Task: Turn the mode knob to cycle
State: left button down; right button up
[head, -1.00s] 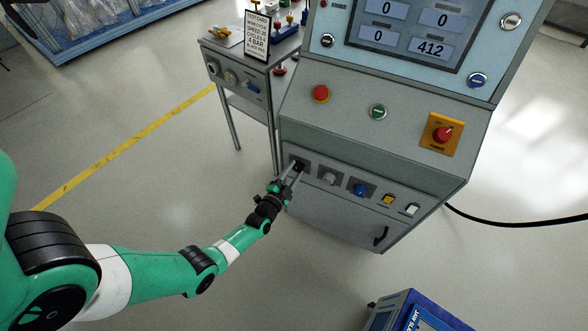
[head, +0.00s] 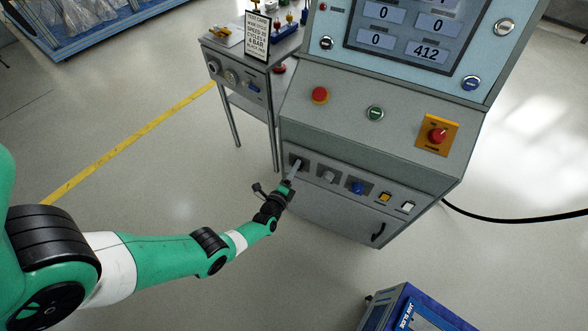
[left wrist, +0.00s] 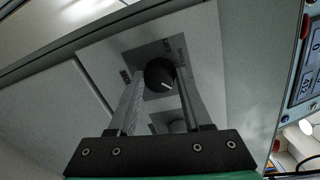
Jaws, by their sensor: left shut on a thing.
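The mode knob is the black round knob (left wrist: 160,75) with a white pointer line, on a dark plate at the left end of the front row of the control console (head: 375,120). In the left wrist view its pointer line slants toward the lower right; the small lettering around it is hard to read. My left gripper (head: 297,165) reaches the knob from the front. In the left wrist view its two fingers (left wrist: 158,85) lie on either side of the knob, shut on it. My right gripper is not in view.
Right of the mode knob are a grey knob (head: 327,176), a blue knob (head: 357,187), a yellow switch (head: 384,197) and a white switch (head: 407,207). A red button (head: 320,95) and a red rotary switch (head: 437,136) sit above. A side table (head: 240,75) stands left.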

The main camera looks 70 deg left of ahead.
pick_arm(q)
jog(key=shift+m, duration=1.2)
jog(key=shift+c, duration=1.7)
grip_release()
jog(key=f+p+v, duration=0.1)
jog(key=p+v, duration=0.4)
jog(key=v, duration=0.6)
jog(key=shift+s+d+r+p, duration=0.2)
jog(key=shift+d+r+p, duration=0.1)
jog(key=shift+r, duration=0.15)
